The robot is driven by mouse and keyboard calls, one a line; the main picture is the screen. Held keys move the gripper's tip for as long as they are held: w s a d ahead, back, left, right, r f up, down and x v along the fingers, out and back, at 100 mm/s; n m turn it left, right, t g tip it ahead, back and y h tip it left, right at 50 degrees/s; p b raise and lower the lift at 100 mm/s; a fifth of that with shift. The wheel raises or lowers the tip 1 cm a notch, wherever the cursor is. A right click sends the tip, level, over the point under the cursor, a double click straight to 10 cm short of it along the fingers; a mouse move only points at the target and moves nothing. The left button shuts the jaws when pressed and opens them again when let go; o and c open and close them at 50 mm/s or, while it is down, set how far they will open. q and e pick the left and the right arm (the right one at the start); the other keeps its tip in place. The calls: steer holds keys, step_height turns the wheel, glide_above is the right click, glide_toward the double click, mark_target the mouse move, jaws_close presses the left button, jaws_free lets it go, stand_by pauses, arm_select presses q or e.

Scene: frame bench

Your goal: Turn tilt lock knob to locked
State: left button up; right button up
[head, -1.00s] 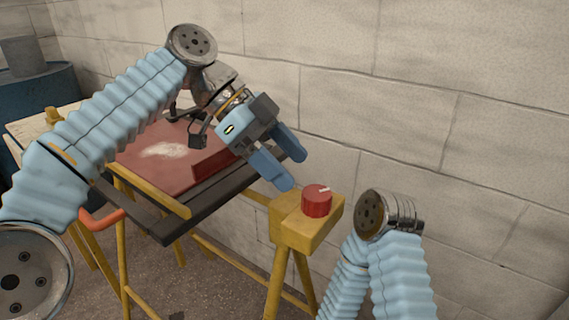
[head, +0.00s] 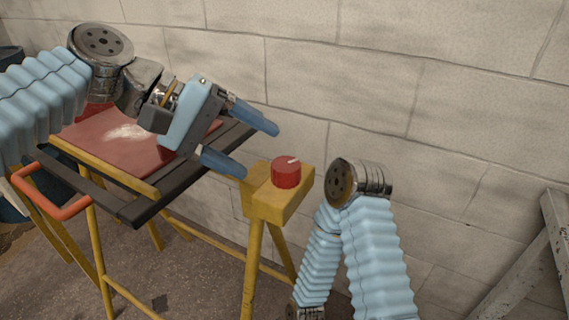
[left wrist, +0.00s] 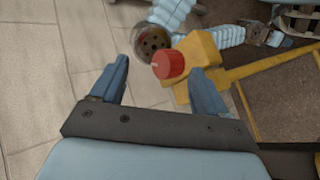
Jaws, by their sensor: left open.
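The tilt lock knob (head: 286,173) is a red cylinder with a pale pointer mark on its top. It sits on a yellow block (head: 280,202) at the end of the bench frame. My left gripper (head: 260,151) is open and empty, up and left of the knob in the head view, its two blue fingers apart and pointing toward it. In the left wrist view the knob (left wrist: 168,65) shows beyond and between the open fingertips (left wrist: 163,70), with no visible contact. My right arm shows at the right of the knob; its gripper cannot be made out in the head view.
A red panel (head: 118,141) in a dark frame lies on the yellow stand, left of the knob. An orange handle (head: 50,203) sticks out at its front left. A block wall (head: 420,80) stands behind. A grey wooden stand (head: 530,262) is at the far right.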

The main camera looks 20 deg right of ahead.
mark_target(277, 165)
arm_select(q)
steer(key=a+n+t+h, duration=0.3)
steer(key=a+n, duration=0.3)
steer(key=n, duration=1.4)
steer(key=x, duration=0.9)
steer(key=w+x, duration=0.1)
steer(key=x, duration=0.3)
steer(key=shift+s+d+f, duration=0.1)
steer(key=shift+d+f, duration=0.15)
steer(key=c, duration=0.9)
steer(key=shift+c, duration=0.2)
